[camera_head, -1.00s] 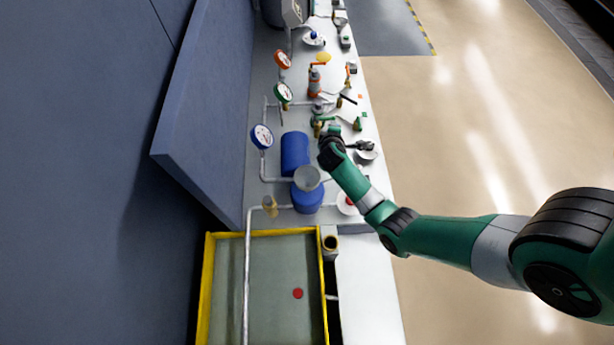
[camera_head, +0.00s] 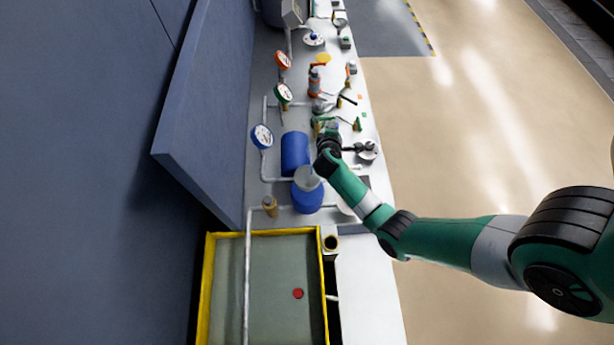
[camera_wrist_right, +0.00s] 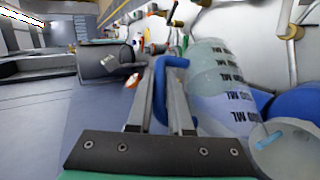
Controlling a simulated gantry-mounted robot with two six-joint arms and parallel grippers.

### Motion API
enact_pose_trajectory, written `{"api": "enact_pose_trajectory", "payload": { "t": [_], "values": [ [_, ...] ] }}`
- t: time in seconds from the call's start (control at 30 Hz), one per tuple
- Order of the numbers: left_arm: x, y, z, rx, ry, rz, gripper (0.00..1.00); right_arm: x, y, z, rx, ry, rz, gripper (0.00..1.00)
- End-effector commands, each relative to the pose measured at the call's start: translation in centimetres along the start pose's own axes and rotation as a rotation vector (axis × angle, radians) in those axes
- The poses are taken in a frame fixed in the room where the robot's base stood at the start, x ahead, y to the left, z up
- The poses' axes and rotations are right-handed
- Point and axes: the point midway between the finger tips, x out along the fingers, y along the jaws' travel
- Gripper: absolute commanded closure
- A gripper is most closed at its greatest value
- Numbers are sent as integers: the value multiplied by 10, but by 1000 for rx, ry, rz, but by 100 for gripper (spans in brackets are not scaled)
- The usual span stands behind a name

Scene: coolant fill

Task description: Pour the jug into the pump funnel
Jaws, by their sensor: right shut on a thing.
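My right gripper (camera_head: 328,130) is over the bench, a little beyond the pump in the head view. In the right wrist view its two fingers (camera_wrist_right: 165,95) are shut on the blue handle of the jug (camera_wrist_right: 220,80), a clear vessel with dark ML marks. The jug is hard to make out in the head view, and I cannot tell its exact tilt. The grey pump funnel (camera_head: 307,180) sits on top of the blue pump (camera_head: 307,199). In the wrist view the funnel (camera_wrist_right: 290,150) is at the lower right, close beside the jug. My left gripper is not in view.
A blue motor (camera_head: 295,153) lies behind the pump. Pipes and gauges (camera_head: 262,136) stand along the left. A yellow-rimmed tray (camera_head: 322,270) lies nearer. The floor at right is clear.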

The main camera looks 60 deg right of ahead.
Motion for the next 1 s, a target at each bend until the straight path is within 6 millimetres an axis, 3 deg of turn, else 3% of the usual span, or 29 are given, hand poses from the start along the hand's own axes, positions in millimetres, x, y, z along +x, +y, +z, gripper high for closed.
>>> {"api": "enact_pose_trajectory", "payload": {
  "t": [1.0],
  "values": [
    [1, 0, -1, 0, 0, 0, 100, -4, 5, 3, -20, -22, 55, 100]
  ]
}}
